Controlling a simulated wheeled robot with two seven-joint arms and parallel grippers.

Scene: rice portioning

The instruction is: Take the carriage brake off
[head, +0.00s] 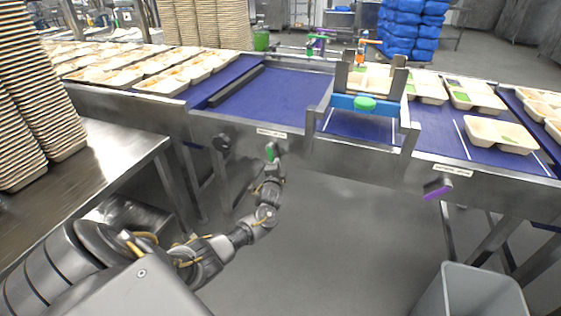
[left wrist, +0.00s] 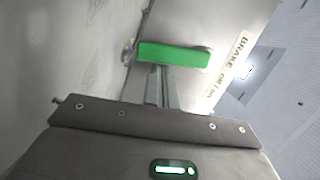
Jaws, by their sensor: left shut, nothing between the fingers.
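The brake lever has a green handle (head: 270,152) on the front rail of the conveyor, below a small label. In the left wrist view the green handle (left wrist: 175,52) lies across the picture, beside a label (left wrist: 226,72) reading BRAKE ON | OFF. My left gripper (head: 272,162) is at this handle. Its fingers (left wrist: 158,72) are shut with nothing between them, and their tips are at the handle's near edge; I cannot tell if they touch it. The carriage (head: 340,101), a blue crossbar with a green knob (head: 365,104) between metal uprights, stands over the belt. My right gripper is out of view.
A purple lever (head: 437,190) sits on the front rail to the right. A black knob (head: 222,143) is left of the brake. Trays (head: 500,136) lie on the blue belt (head: 275,95). A grey bin (head: 470,290) stands at lower right. The floor below the brake is clear.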

